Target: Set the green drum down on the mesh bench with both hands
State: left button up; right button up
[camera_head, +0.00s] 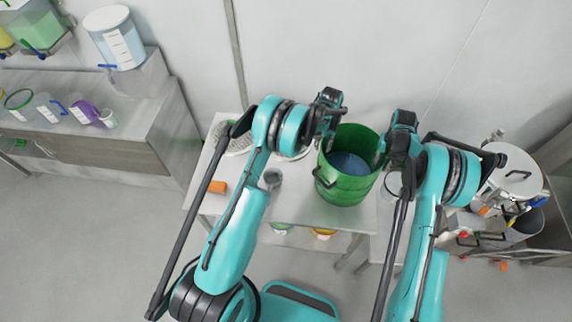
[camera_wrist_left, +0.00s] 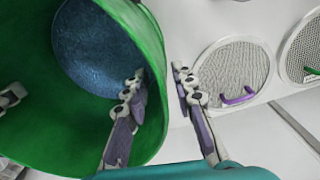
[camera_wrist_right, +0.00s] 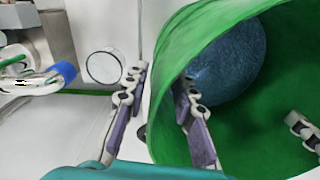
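The green drum (camera_head: 345,190) is upright, open at the top, with dark blue contents (camera_wrist_left: 100,50) inside. It appears over the pale mesh bench (camera_head: 307,212); I cannot tell whether its base touches the top. My left gripper (camera_head: 328,112) is at the drum's left rim, one finger inside the wall and one outside (camera_wrist_left: 158,78). My right gripper (camera_head: 391,146) straddles the right rim the same way (camera_wrist_right: 160,78). Both grippers look open, with a gap showing between the outer finger and the wall. The drum's far base is hidden.
Round mesh sieves (camera_wrist_left: 233,75) lie on the bench left of the drum, near an orange block (camera_head: 217,187) and a small grey cup (camera_head: 272,178). A steel vessel (camera_head: 515,178) stands at right. A counter (camera_head: 120,150) with containers is at left.

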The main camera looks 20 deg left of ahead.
pick_arm(q)
notch_tip(320, 180, up, 9)
jog(key=shift+f, duration=0.2)
jog(key=shift+r, duration=0.1)
pick_arm(e)
notch_tip(320, 180, up, 12)
jog(key=shift+r, duration=0.1)
dwell(0.4)
pick_arm(q)
jog(key=shift+s, duration=0.1)
